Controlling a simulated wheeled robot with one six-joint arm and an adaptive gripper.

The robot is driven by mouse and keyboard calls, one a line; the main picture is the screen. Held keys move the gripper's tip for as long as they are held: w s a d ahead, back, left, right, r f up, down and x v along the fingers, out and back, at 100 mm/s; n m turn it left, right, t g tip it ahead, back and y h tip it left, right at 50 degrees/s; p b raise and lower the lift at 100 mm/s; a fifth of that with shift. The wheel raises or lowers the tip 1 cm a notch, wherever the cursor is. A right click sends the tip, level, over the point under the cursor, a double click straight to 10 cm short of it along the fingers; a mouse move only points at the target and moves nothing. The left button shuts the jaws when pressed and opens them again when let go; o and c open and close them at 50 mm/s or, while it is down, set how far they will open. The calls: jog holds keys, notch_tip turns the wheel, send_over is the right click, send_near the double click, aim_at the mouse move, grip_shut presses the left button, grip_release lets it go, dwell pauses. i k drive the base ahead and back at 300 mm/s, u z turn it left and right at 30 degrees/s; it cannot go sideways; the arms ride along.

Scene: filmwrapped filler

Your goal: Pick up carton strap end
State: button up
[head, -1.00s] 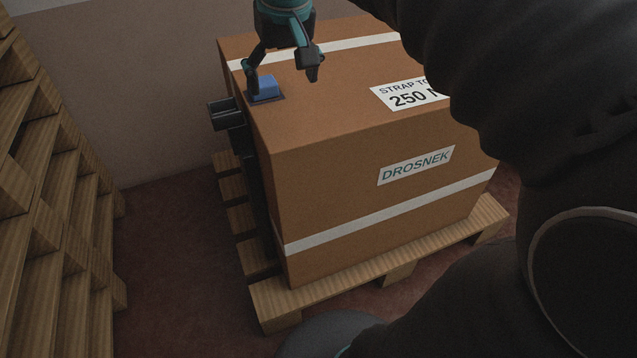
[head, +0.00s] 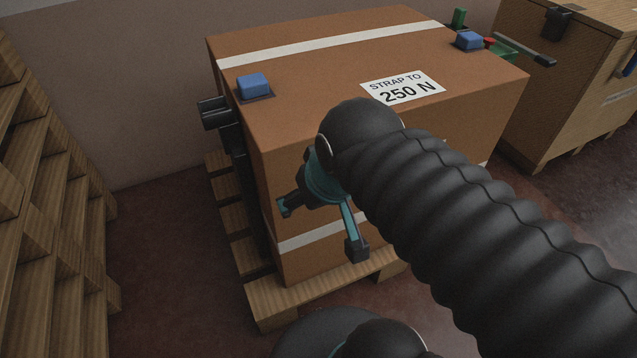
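The brown carton (head: 300,85) sits on a wooden pallet (head: 270,307), with white bands across its top (head: 330,42) and low on its front. A dark strip (head: 250,200) runs down its left side, below a black bracket (head: 214,113). I cannot tell which part is the strap end. My gripper (head: 320,230) is open and empty, pointing down in front of the carton's front face. It hides part of that face and the lower white band, and my arm covers the carton's right front.
Blue blocks sit on the carton's top left (head: 253,86) and top right corners (head: 468,41). Green and red parts (head: 500,47) lie beyond the right corner. Another wooden crate (head: 560,80) stands at right. Stacked pallets (head: 45,200) line the left, with bare floor (head: 165,240) between.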

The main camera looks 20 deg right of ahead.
aim_at(459, 13)
jog(key=z, duration=3.35)
jog(key=i, duration=1.9)
jog(key=u, duration=3.3)
jog(key=i, duration=0.5)
jog(key=u, duration=0.05)
